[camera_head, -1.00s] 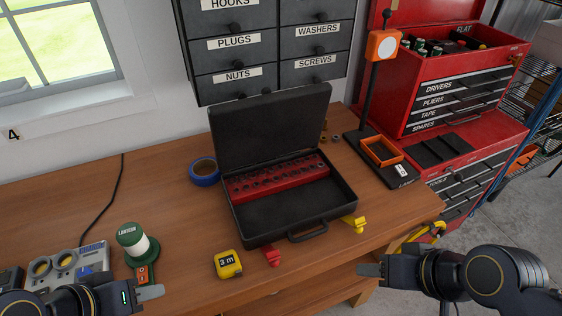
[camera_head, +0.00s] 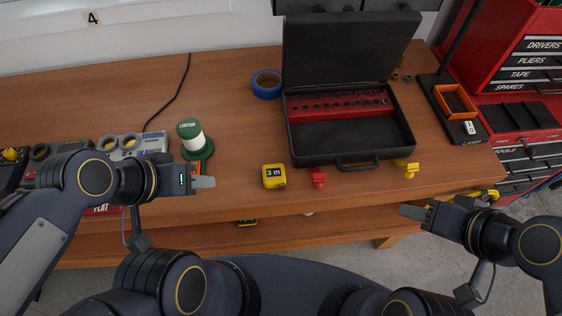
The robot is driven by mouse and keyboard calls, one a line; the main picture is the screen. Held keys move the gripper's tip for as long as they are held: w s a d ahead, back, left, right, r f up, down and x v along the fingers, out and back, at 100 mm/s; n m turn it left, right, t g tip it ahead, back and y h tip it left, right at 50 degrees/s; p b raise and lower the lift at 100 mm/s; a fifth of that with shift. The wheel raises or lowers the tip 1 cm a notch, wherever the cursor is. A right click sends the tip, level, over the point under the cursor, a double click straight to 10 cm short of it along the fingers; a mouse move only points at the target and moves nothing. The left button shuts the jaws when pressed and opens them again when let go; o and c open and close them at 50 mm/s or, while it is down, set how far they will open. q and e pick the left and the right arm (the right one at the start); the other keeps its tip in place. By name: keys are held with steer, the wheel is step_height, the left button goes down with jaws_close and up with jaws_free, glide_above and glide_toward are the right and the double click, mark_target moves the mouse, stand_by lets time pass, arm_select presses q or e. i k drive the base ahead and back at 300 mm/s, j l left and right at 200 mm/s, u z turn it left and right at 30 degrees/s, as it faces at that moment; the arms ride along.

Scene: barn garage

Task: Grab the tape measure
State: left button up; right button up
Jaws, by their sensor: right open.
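The yellow tape measure (camera_head: 274,177), marked "3 m", sits on the wooden workbench near its front edge, in front of the open black case. My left gripper (camera_head: 204,182) is to the left of the tape measure, apart from it, in front of the green and white lantern. Its fingers look edge-on, so I cannot tell whether they are apart. My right gripper (camera_head: 412,211) is open and empty off the front edge of the bench, well to the right of the tape measure.
The black case (camera_head: 364,148) holds a red socket rack. A red clamp-like piece (camera_head: 318,177) lies right of the tape measure, and a yellow one (camera_head: 406,168) further right. The lantern (camera_head: 195,139) and blue tape roll (camera_head: 267,84) stand behind. Bare bench (camera_head: 235,120) lies between them.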

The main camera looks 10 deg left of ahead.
mark_target(273, 174)
steer(key=u, duration=1.8)
steer(key=k+l+u, duration=0.25)
steer(key=l, duration=0.25)
steer(key=k+l+u, duration=0.2)
steer(key=k+l, duration=0.25)
